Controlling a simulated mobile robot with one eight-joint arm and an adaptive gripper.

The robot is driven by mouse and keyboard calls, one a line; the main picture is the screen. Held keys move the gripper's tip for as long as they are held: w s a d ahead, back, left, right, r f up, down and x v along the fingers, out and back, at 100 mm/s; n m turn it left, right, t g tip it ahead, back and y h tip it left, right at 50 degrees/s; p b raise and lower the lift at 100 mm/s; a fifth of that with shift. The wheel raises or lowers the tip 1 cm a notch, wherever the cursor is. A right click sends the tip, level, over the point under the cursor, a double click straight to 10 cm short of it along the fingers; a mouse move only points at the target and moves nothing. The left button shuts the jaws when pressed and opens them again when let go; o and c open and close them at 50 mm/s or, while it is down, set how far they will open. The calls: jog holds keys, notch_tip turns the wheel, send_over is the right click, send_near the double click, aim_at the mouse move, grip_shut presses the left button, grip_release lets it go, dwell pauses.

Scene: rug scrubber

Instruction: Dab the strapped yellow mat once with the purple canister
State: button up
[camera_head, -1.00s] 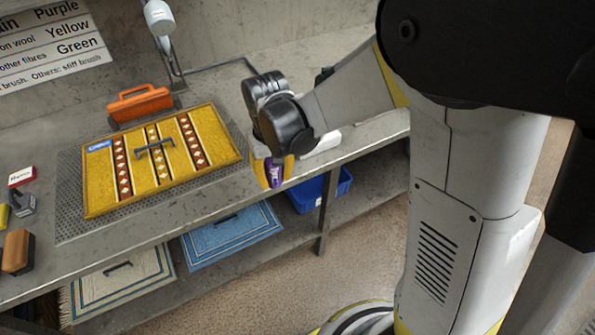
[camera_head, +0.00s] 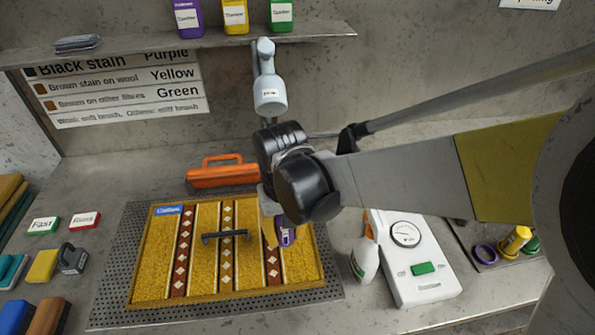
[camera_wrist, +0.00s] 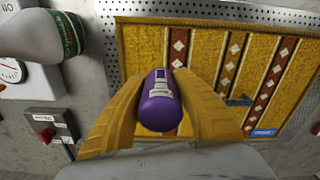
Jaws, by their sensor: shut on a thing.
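The yellow mat (camera_head: 155,262) lies on a perforated grey plate on the bench. It has red-brown bands with pale diamonds, a blue label at its upper left and a dark strap handle (camera_head: 226,235) across its middle. My gripper (camera_head: 277,232) is shut on the purple canister (camera_head: 287,236), above the right part of the mat. In the wrist view the purple canister (camera_wrist: 160,102) sits between my yellow fingers, with the mat (camera_wrist: 205,48) behind it. Whether the canister touches the mat I cannot tell.
An orange-handled tool (camera_head: 222,176) stands behind the mat. A white device with a dial (camera_head: 412,262) and a white bottle (camera_head: 364,262) are at the right. Brushes, sponges and labelled blocks (camera_head: 84,221) lie at the left. More canisters (camera_head: 235,16) stand on the shelf.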

aim_at(286, 259)
jog(key=shift+s+f+b, duration=0.1)
jog(key=shift+f+b, duration=0.35)
jog(key=shift+f, duration=0.15)
notch_tip(286, 259, down, 5)
jog(key=b, duration=0.3)
jog(key=shift+r, duration=0.2)
jog(key=shift+f+b, duration=0.6)
jog(key=shift+b, duration=0.1)
dwell(1.0)
jog(key=shift+r, duration=0.1)
jog(key=shift+r+p, duration=2.75)
jog(key=shift+r, duration=0.75)
jog(key=shift+f, duration=0.1)
